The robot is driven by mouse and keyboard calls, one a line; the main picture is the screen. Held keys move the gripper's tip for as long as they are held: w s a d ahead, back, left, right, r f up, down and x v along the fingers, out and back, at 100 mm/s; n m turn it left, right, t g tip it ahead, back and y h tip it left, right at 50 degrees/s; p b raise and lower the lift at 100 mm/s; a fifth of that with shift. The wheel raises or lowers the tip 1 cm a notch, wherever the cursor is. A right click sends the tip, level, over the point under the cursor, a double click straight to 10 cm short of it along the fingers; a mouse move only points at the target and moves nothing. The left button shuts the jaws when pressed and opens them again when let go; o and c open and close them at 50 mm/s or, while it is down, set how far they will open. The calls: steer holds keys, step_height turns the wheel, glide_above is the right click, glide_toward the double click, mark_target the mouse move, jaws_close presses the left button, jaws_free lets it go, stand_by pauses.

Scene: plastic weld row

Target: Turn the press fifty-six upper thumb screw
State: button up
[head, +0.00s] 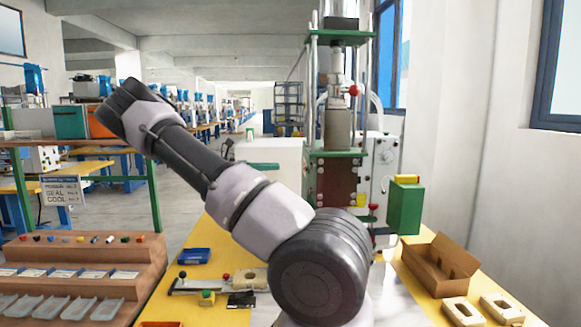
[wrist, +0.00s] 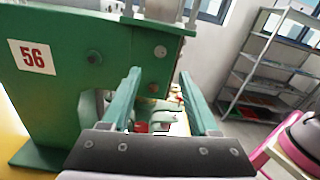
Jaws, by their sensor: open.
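In the wrist view a green press body (wrist: 50,100) carries a white label with a red 56 (wrist: 32,57). I cannot tell whether either is the upper thumb screw. My gripper (wrist: 160,76) is open, its two green fingers apart in front of the press. Nothing is clearly held between them. A small red part (wrist: 141,127) shows low between the fingers, partly hidden by the gripper's dark base. In the head view my arm reaches up to the left, and the fingers cannot be made out.
In the head view a tall press (head: 337,130) with green plates stands behind my arm on a yellow table. An open cardboard box (head: 440,265) is at right. A brown stepped rack (head: 80,260) with small parts is at left. Grey shelving (wrist: 265,65) stands beyond in the wrist view.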

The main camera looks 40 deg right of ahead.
mark_target(311, 166)
steer(key=x, duration=1)
steer(key=shift+s+d, duration=0.2)
steer(key=shift+s, duration=0.05)
jaws_close()
